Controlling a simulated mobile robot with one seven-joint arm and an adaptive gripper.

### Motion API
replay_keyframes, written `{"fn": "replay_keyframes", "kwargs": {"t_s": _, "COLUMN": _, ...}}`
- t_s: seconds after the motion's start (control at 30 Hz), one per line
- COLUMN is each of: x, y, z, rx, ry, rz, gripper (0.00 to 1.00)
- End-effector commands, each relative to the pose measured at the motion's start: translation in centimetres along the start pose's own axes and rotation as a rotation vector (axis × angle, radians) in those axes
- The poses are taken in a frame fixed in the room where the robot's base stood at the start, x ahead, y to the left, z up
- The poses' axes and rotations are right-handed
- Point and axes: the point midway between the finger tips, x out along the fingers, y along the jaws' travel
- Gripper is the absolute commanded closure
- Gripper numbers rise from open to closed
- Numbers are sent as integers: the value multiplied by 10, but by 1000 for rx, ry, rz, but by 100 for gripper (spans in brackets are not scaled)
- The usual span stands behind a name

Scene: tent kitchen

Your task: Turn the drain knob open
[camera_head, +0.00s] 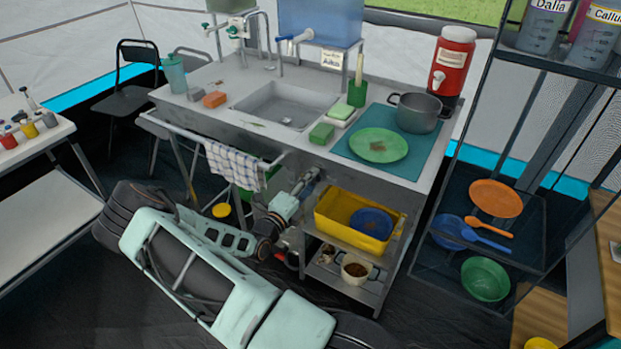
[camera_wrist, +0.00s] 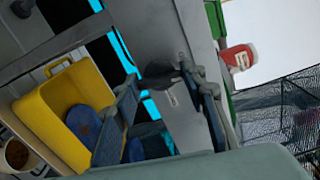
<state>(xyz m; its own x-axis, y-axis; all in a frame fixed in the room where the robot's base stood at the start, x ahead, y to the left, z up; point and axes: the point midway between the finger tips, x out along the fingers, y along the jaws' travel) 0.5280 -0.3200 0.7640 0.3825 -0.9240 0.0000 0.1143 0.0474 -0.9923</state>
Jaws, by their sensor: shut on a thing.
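The drain knob (camera_wrist: 160,74) is a dark piece on the grey front panel of the sink unit in the wrist view. My gripper (camera_wrist: 161,80) has one finger on each side of it and is shut on it. In the head view my gripper (camera_head: 308,181) is at the sink unit's front, just under the counter edge and left of the yellow tub. The knob is hidden there, and its turn angle cannot be told. The sink basin (camera_head: 285,105) is above and behind my gripper.
A yellow tub (camera_head: 333,226) with a blue bowl (camera_head: 371,222) is on the shelf to the right. A rail with a checked towel (camera_head: 234,165) is to the left. A cup (camera_head: 355,269) stands on the lower shelf. A dark rack (camera_head: 548,195) stands farther right.

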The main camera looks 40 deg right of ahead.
Motion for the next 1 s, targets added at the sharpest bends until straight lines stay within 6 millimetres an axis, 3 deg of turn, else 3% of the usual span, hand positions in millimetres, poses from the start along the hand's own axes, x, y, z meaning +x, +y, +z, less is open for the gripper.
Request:
{"fn": "replay_keyframes", "kwargs": {"t_s": 0.3, "x": 0, "y": 0, "z": 0, "rx": -118, "ry": 0, "rz": 1, "gripper": 86}}
{"fn": "replay_keyframes", "kwargs": {"t_s": 0.83, "x": 0, "y": 1, "z": 0, "rx": -142, "ry": 0, "rz": 1, "gripper": 86}}
{"fn": "replay_keyframes", "kwargs": {"t_s": 0.87, "x": 0, "y": 1, "z": 0, "rx": -142, "ry": 0, "rz": 1, "gripper": 60}}
{"fn": "replay_keyframes", "kwargs": {"t_s": 1.0, "x": 0, "y": 1, "z": 0, "rx": -141, "ry": 0, "rz": 1, "gripper": 45}}
